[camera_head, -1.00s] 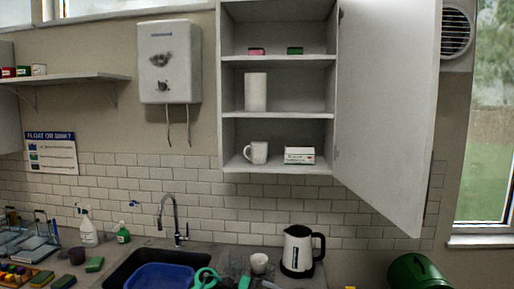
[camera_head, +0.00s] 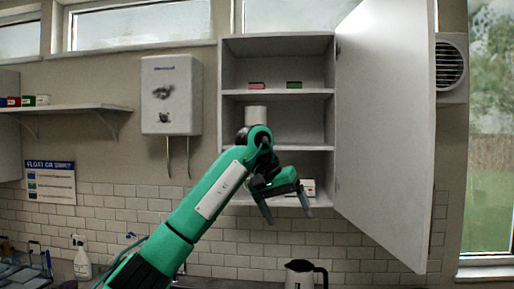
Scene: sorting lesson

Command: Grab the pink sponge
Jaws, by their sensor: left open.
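The pink sponge (camera_head: 257,86) lies on the upper shelf of the open wall cupboard, left of a green sponge (camera_head: 294,85). My left gripper (camera_head: 288,212) is open and empty. It hangs in front of the cupboard's lower part, fingers pointing down, well below the pink sponge and apart from it. My left arm hides part of the lower shelf, including the place of the white mug. My right gripper is not in view.
A white cylinder (camera_head: 256,113) stands on the middle shelf, partly behind my arm. A small white box (camera_head: 308,187) is on the bottom shelf. The open cupboard door (camera_head: 385,130) blocks the right side. A kettle (camera_head: 300,275) stands below.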

